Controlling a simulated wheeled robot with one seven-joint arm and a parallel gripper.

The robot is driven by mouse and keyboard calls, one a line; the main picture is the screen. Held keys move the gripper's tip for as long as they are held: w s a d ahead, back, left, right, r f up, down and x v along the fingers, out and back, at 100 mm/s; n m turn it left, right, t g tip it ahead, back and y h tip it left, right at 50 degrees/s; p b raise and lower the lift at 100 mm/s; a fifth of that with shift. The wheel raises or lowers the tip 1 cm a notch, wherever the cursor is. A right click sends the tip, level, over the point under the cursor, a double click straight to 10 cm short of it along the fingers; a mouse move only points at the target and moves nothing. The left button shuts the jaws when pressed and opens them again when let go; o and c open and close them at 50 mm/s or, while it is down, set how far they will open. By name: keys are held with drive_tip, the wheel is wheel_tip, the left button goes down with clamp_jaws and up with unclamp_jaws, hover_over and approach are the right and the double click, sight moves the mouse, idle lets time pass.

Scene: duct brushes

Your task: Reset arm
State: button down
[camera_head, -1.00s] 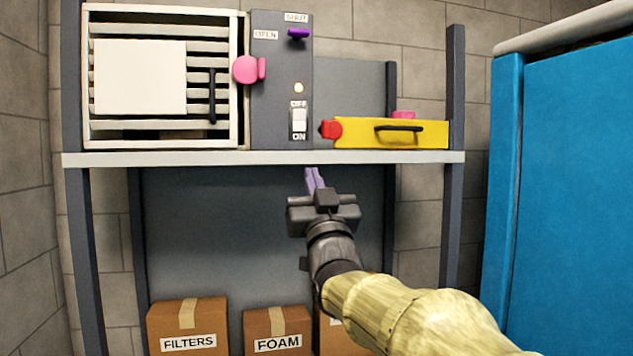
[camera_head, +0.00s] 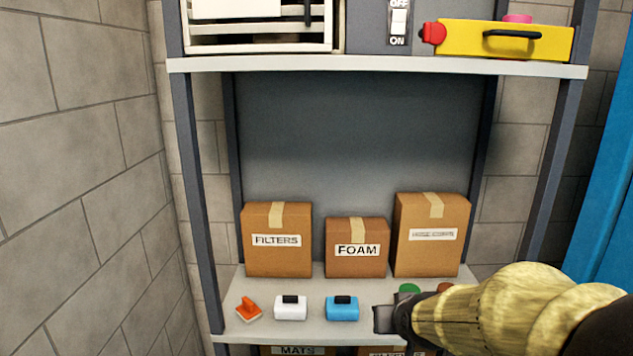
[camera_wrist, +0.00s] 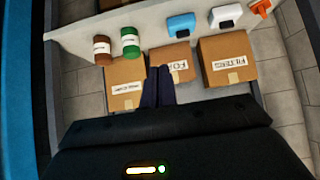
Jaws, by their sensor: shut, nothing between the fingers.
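My gripper (camera_wrist: 158,72) shows in the wrist view with its two dark fingers together and nothing between them. In the head view my gripper (camera_head: 384,319) is a dark shape at the right of the lower shelf (camera_head: 270,331), in front of it. Its fingertips cannot be made out there. My forearm hides the shelf's right end and part of a green item (camera_head: 409,288) and a brown item (camera_head: 445,287). In the wrist view these are a green can (camera_wrist: 130,43) and a brown can (camera_wrist: 102,50).
An orange brush (camera_head: 248,310), a white item (camera_head: 291,308) and a blue item (camera_head: 342,308) stand along the shelf front. Boxes marked FILTERS (camera_head: 277,257) and FOAM (camera_head: 357,261), and a third box (camera_head: 431,255), stand behind. A yellow case (camera_head: 505,40) lies on the upper shelf.

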drive_tip(key=s+f+g, duration=0.6)
drive_tip(key=s+f, duration=0.4)
drive_tip(key=s, duration=0.4)
drive_tip(key=shift+s+f+g, duration=0.25)
drive_tip(key=shift+f+g, duration=0.05)
drive_tip(key=shift+f, duration=0.1)
drive_tip(key=shift+a, duration=0.1)
